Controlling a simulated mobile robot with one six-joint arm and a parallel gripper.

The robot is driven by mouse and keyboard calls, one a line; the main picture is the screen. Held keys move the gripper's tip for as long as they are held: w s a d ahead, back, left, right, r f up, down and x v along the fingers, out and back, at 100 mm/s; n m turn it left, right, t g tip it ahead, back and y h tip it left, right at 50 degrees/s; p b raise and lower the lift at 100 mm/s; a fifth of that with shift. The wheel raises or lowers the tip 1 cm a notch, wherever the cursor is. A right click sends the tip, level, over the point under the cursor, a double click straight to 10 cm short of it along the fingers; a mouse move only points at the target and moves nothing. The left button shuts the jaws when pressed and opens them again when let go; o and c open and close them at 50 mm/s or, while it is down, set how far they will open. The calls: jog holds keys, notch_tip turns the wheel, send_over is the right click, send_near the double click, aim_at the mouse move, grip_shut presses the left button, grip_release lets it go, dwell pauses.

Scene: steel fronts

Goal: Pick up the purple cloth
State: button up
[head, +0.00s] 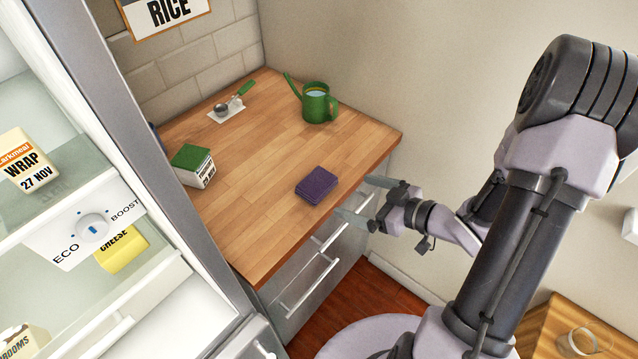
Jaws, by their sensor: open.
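The purple cloth (317,185) lies folded in a small flat pad on the wooden counter (262,217), close to its front edge. My gripper (357,202) is just to the right of the cloth, out past the counter's front edge. Its jaws are open and empty, with the fingers pointing left. The gripper and the cloth look apart. The cloth's top and front sides are in plain view.
A green watering can (316,103), a scoop (232,100) on a white sheet and a green-topped box (193,166) stand further back. Drawers with bar handles (308,285) are below the counter. An open fridge (110,200) stands at left.

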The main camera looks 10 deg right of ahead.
aim_at(324, 186)
jog(key=b+x, duration=0.2)
jog(key=x, duration=0.5)
jog(key=shift+w+a+f, duration=0.1)
jog(key=shift+w+f, duration=0.05)
jog(key=shift+f, duration=0.05)
jog(key=b+x, duration=0.2)
jog(key=x, duration=0.3)
jog(key=shift+w+a+r, duration=0.1)
jog(key=shift+w+a, duration=0.05)
jog(key=shift+a, duration=0.15)
jog(key=shift+c, duration=0.2)
jog(key=c, duration=1)
